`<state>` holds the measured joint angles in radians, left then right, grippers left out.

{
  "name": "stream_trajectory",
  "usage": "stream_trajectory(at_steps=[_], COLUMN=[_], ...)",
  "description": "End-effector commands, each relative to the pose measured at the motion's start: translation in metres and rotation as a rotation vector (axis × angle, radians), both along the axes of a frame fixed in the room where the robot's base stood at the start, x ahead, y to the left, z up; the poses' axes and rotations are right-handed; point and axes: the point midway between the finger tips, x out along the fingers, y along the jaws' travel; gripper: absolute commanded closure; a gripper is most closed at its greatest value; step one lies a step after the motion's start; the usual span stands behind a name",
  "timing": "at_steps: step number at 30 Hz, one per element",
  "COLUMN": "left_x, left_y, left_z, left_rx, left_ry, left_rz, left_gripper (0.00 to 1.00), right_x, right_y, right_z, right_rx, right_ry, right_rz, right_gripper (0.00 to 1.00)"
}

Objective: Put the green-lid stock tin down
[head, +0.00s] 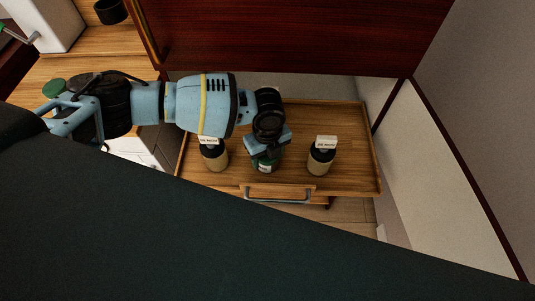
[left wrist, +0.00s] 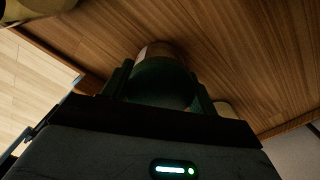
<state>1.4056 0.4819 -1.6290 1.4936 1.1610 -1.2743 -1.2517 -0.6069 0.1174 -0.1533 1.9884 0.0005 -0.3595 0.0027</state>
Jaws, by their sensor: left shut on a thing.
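The green-lid stock tin (head: 265,167) is at the middle of a wooden tray-topped cart (head: 345,180) in the head view, mostly hidden under my left gripper (head: 267,150). My left gripper comes from above and is shut on the tin. In the left wrist view the dark green lid (left wrist: 160,82) sits between the two fingers (left wrist: 160,92), with wood grain behind it. I cannot tell whether the tin's base touches the tray. My right gripper is not in view.
A dark-topped cream tin with a white label stands on the tray to the left (head: 214,160), and a similar one to the right (head: 321,161). The tray has a raised rim and a front handle (head: 278,196). A dark red panel (head: 290,35) rises behind.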

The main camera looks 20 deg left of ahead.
Motion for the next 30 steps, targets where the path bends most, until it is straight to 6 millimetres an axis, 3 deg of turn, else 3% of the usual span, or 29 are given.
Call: stream_trajectory(at_steps=[1, 2, 6, 14, 19, 30], left_x=[-0.001, -0.001, 0.000, 0.000, 0.000, 0.000], left_y=[0.000, 0.000, 0.000, 0.000, 0.000, 0.000], left_z=[-0.003, -0.003, -0.002, -0.002, 0.009, 0.078], left_rx=[0.000, 0.001, 0.001, 0.001, 0.000, -0.001], left_ry=[0.003, 0.002, 0.001, 0.001, -0.001, -0.004], left_rz=[0.000, 0.000, 0.000, 0.000, 0.000, -0.001], left_gripper=[0.68, 0.39, 0.20, 0.20, 0.20, 0.20], right_x=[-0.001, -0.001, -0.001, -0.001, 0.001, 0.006], right_y=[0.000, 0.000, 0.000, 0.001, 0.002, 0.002], right_z=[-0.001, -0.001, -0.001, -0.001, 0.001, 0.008], right_rx=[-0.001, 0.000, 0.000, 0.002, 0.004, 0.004], right_ry=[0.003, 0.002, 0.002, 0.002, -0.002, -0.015], right_rz=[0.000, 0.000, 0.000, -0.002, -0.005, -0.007], right_gripper=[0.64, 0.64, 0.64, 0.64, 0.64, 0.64])
